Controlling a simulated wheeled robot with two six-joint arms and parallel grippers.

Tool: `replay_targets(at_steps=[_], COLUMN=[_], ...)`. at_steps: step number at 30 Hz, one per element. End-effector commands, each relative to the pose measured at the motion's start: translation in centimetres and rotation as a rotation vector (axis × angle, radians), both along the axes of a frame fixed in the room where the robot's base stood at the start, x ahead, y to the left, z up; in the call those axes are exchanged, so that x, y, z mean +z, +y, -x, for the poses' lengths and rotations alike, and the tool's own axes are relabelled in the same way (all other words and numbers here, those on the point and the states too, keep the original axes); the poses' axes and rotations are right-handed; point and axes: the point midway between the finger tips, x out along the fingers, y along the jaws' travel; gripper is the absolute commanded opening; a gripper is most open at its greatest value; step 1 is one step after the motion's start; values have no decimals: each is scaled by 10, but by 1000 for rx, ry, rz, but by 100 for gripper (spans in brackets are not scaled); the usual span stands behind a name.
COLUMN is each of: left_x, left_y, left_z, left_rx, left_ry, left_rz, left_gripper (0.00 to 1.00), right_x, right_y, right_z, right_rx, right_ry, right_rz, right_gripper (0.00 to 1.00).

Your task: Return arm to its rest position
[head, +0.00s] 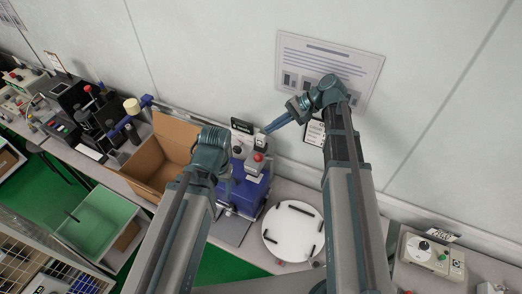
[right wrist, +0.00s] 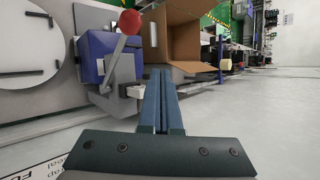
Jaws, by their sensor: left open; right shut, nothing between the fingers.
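My right gripper (head: 270,129) is raised in front of the wall, pointing left and down in the head view. It is shut and empty; its two fingers lie together in the right wrist view (right wrist: 161,100). My left gripper (head: 228,182) is at the end of the left arm, in front of the blue tester. It is open, though its fingers are small and partly hidden by its wrist. The blue tester (head: 245,192) with a red-ball lever stands on the bench below the right gripper. It also shows left of the fingers in the right wrist view (right wrist: 98,52).
An open cardboard box (head: 150,165) stands left of the blue tester. A white round plate (head: 291,236) with several black bars lies to its right. A beige device (head: 430,255) sits at far right. A green bin (head: 95,222) is at lower left. The wall (head: 210,60) is close behind.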

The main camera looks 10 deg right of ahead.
Motion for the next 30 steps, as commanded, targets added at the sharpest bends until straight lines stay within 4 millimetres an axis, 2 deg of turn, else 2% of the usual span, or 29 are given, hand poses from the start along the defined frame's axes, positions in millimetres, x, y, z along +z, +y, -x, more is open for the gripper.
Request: replay_targets(at_steps=[22,26,30], left_x=[-1,-1,-1], left_y=[0,0,0], left_z=[0,0,0], left_rx=[-4,-3,-3], left_ry=[2,1,1], left_rz=[-1,0,0], left_gripper=[65,65,65], right_x=[-1,-14,-44], right_y=[0,5,5], right_z=[1,16,51], right_rx=[0,39,157], right_ry=[0,-21,-84], right_rz=[0,86,318], right_gripper=[0,0,0])
